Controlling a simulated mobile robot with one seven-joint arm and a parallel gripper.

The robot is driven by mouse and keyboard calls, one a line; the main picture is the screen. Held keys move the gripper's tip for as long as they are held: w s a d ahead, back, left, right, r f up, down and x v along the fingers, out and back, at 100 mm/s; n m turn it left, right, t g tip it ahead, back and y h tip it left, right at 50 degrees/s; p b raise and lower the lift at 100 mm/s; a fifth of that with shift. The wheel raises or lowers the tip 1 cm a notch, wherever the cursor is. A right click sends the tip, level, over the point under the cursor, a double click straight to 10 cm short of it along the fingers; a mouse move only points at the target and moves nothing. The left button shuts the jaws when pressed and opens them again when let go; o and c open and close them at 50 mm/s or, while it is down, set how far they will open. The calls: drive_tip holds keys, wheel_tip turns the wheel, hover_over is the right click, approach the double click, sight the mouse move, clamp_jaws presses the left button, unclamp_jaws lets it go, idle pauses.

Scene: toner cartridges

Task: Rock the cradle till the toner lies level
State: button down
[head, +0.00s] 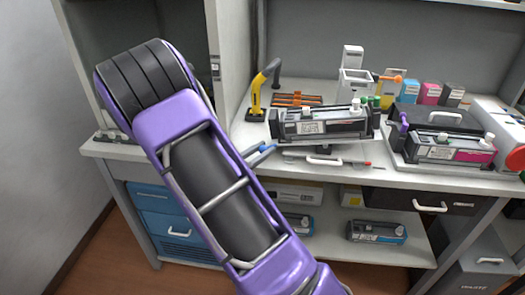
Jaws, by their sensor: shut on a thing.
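The cradle (276,128) stands on the bench at centre and bears a dark toner cartridge (322,127) with a pale label. Set against the bench edge, the cradle looks tilted, its left end lower and its right end higher. The toner inside the cartridge cannot be seen. My purple arm (180,117) crosses the left foreground. My gripper does not show; my own arm may hide it. I cannot see any contact between it and the cradle.
Blue-handled pliers (262,154) and a thin red-tipped tool (345,162) lie in front of the cradle. A yellow post with a bent arm (256,98) stands behind left. A black case (435,119) with a magenta-marked cartridge (448,152) is at right. Coloured boxes (430,93) stand behind.

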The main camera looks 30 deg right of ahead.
drive_tip(key=r+m+p, duration=0.1)
drive_tip(key=r, duration=0.1)
drive_tip(key=r+m+y+p, duration=0.1)
drive_tip(key=r, duration=0.2)
drive_tip(key=shift+s+d+r+y+p, duration=0.1)
drive_tip(key=shift+d+y+p, duration=0.1)
drive_tip(key=shift+y+p, duration=0.1)
drive_tip(key=shift+s+d+r+m+y, duration=0.2)
drive_tip(key=shift+r+m+y, duration=0.1)
drive_tip(key=shift+r+m, duration=0.35)
drive_tip(key=c, duration=0.6)
unclamp_jaws()
drive_tip(key=p+v, duration=0.1)
drive_tip(key=v, duration=1.6)
drive_tip(key=shift+a, duration=0.25)
drive_tip(key=shift+w, duration=0.1)
